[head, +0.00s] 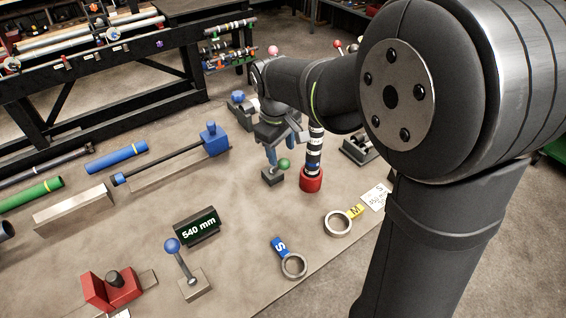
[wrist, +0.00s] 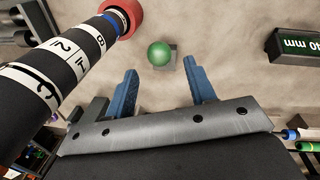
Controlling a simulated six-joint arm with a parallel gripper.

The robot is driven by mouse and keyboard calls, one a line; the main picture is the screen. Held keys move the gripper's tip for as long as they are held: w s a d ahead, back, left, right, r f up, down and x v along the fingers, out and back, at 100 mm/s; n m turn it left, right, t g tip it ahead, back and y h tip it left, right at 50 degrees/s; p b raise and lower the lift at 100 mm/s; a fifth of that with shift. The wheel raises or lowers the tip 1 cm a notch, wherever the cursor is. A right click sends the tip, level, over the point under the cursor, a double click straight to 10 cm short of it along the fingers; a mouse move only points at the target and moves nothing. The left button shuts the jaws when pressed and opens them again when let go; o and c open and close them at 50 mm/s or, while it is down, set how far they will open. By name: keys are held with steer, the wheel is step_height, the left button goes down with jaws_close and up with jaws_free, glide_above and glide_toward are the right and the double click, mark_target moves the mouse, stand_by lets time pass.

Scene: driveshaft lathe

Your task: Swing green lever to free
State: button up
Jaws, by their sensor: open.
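The green lever's round knob (head: 284,163) shows in the head view beside my gripper's fingers, above a small dark base block (head: 272,177). In the wrist view the green knob (wrist: 160,53) lies just ahead of the gap between my fingertips, roughly centred, with a grey block partly hidden behind it. My gripper (wrist: 160,67) is open, its two blue fingers wide apart with nothing between them. In the head view my gripper (head: 281,156) points down over the lever. The lever's rod is hidden, so I cannot tell its tilt.
A dark marked post with a red base (head: 311,181) stands close to my gripper, on the left in the wrist view. Bare table lies between.

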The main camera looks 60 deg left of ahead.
mark_target(282, 160)
steer(key=f, duration=0.6)
steer(key=shift+w+a, duration=0.1)
steer(key=shift+w, duration=0.25)
jaws_close()
